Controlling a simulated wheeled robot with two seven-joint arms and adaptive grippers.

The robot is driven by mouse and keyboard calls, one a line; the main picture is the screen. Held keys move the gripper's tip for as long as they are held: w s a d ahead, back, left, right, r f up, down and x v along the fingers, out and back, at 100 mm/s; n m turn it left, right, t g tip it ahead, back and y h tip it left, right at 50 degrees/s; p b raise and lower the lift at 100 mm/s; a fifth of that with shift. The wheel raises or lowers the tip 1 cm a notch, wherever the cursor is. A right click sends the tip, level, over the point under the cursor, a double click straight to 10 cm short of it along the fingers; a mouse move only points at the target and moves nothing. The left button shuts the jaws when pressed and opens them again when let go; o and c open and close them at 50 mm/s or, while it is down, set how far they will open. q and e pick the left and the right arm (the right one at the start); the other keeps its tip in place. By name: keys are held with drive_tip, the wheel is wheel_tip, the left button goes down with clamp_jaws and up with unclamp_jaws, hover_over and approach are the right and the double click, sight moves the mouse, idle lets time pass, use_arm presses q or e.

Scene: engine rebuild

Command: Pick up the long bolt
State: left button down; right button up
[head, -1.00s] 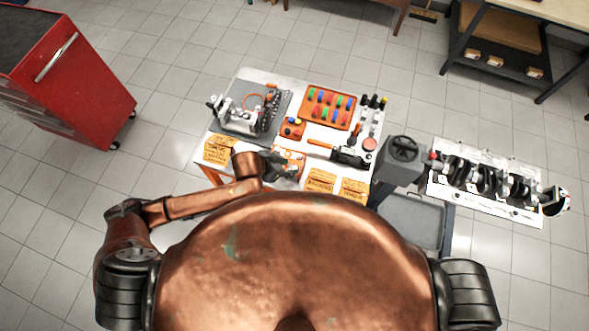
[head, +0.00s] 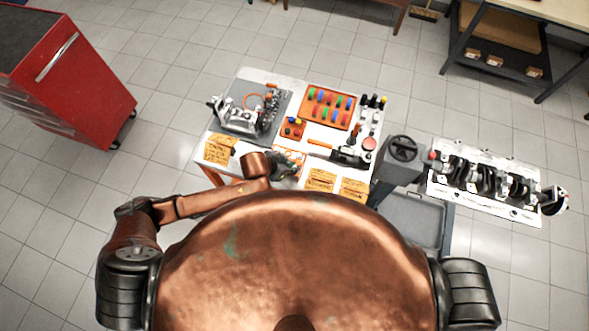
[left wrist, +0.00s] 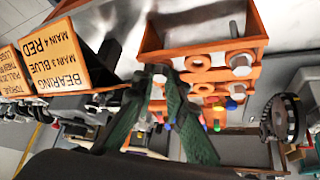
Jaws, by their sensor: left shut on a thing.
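My left gripper (head: 286,168) is over the near middle of the white table, at the orange bolt tray (head: 291,154). In the left wrist view its two dark green fingers (left wrist: 160,80) come together at the tips, beside the orange tray (left wrist: 205,52). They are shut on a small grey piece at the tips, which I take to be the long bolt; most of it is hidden. Other bolts and orange rings sit in the tray, among them a grey hex head (left wrist: 241,65). My right gripper is not in view.
Yellow note cards (head: 219,149) lie left and right of the gripper. An orange rack of coloured pieces (head: 327,106), a grey mat (head: 240,95) with a metal part and several tools crowd the table. An engine block (head: 485,180) stands at the right.

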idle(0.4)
use_arm(q)
wheel_tip(320, 180, up, 10)
drive_tip(key=shift+b, duration=0.3)
idle(0.3)
